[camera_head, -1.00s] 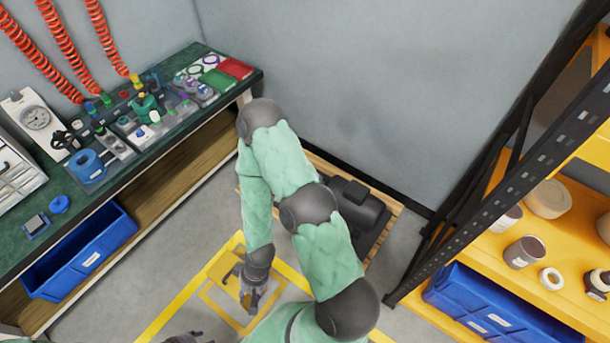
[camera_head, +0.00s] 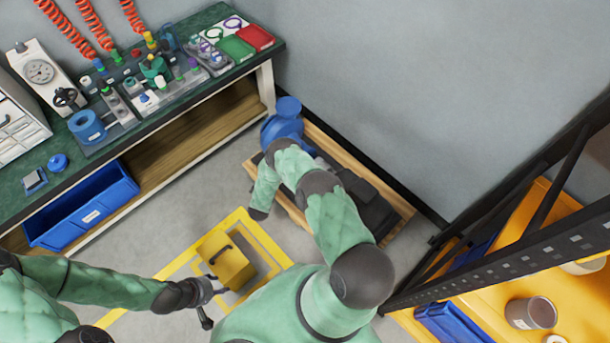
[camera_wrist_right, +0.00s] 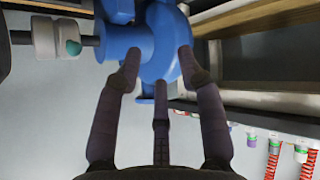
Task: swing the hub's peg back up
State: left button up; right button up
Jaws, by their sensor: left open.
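In the right wrist view a pale grey hub (camera_wrist_right: 45,38) sits on a dark shaft left of the blue pump (camera_wrist_right: 152,40). A short teal peg (camera_wrist_right: 73,47) sticks out at the hub's right side. My right gripper (camera_wrist_right: 160,65) has its fingers spread with nothing between them. They overlap the pump in the picture, right of the hub; contact cannot be told. In the head view the pump (camera_head: 284,120) stands at the pallet's far end, and the hub and right fingers cannot be made out. My left gripper (camera_head: 212,298) is open and empty near a yellow case.
The yellow case (camera_head: 228,262) stands on the floor inside yellow lines. A dark motor (camera_head: 368,200) lies on the wooden pallet (camera_head: 400,212). The workbench (camera_head: 130,130) is at left, a yellow rack (camera_head: 480,290) at right. Bare floor lies between bench and pallet.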

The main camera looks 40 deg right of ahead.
jog(key=s+d+f+m+g+h+b, duration=0.1)
jog(key=s+d+f+g+h, duration=0.3)
jog(key=d+h, duration=0.4)
jog(key=shift+t, duration=0.4)
jog(key=shift+s+d+b+x, duration=0.15)
jog(key=shift+b+x, duration=0.45)
jog(key=shift+x, duration=1.15)
jog(key=shift+s+b+x, duration=0.25)
jog(key=shift+b+x, duration=0.35)
jog(key=shift+x, duration=1.15)
jog(key=shift+s+d+b+x, duration=0.15)
jog(key=shift+b+x, duration=0.45)
jog(key=shift+x, duration=1.15)
jog(key=shift+a+r, duration=0.1)
